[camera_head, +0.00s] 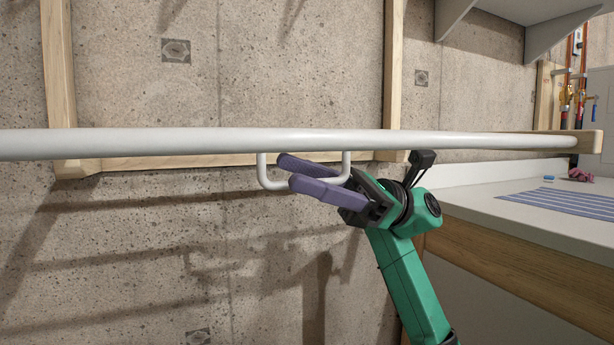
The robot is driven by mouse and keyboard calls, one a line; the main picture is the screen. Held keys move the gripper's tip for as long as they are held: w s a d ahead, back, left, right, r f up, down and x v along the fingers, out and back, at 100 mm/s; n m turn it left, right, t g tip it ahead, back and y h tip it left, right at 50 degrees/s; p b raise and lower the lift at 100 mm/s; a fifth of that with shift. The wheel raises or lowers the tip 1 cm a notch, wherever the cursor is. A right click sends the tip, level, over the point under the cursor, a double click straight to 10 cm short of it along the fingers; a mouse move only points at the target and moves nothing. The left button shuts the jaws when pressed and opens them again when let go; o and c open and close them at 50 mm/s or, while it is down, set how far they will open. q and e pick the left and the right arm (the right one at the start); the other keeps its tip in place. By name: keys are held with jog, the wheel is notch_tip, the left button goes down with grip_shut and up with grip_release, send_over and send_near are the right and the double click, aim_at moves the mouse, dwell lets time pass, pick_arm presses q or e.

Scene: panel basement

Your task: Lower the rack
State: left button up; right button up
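The rack is a long white bar (200,142) with wooden end arms, in front of a concrete wall. It runs nearly level across the whole view. A white U-shaped handle (266,180) hangs under the bar near the middle. My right gripper (288,173), with purple fingers on a green arm, reaches in from the lower right at the handle. One finger is behind the handle's lower rung and one in front, partly hiding it. A narrow gap shows between the fingers; whether they press on the rung is unclear. My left gripper is not in view.
A white counter (500,212) with a wooden front stands at the right, holding a striped blue cloth (565,202). A grey shelf (530,35) is at the upper right. The space below the bar on the left is clear.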

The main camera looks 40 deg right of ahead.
jog(key=v, duration=1.4)
jog(key=shift+d, duration=0.25)
jog(key=shift+f, duration=0.1)
